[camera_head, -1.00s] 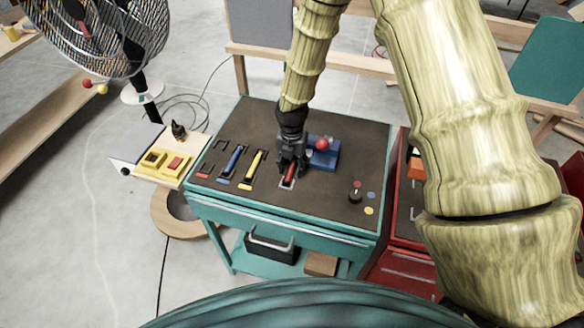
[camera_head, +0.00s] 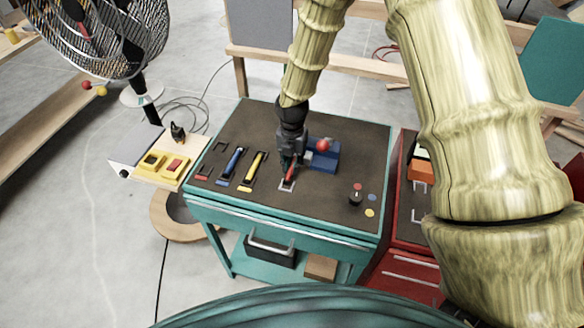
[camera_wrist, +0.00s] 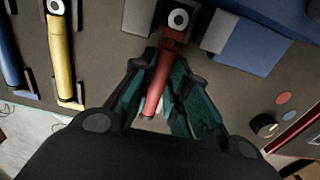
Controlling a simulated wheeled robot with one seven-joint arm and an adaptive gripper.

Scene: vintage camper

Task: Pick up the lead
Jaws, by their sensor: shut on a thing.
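A red, rod-shaped lead (camera_wrist: 160,82) with a ring at its far end lies between the fingers in the wrist view. My gripper (camera_wrist: 158,95) is shut on it, with dark green finger pads on both sides. In the head view the gripper (camera_head: 289,165) is over the teal table (camera_head: 330,210), and part of the red lead (camera_head: 290,173) shows below the fingers. I cannot tell whether the lead touches the tabletop. A blue tool (camera_head: 234,162) and a yellow tool (camera_head: 254,168) of similar shape lie to its left.
A blue vise-like block (camera_head: 325,156) with a red ball stands close right of my gripper. A black knob (camera_head: 355,196) is near the right edge. A box with yellow and red buttons (camera_head: 160,165) adjoins the left side. A red cabinet (camera_head: 405,262) stands right.

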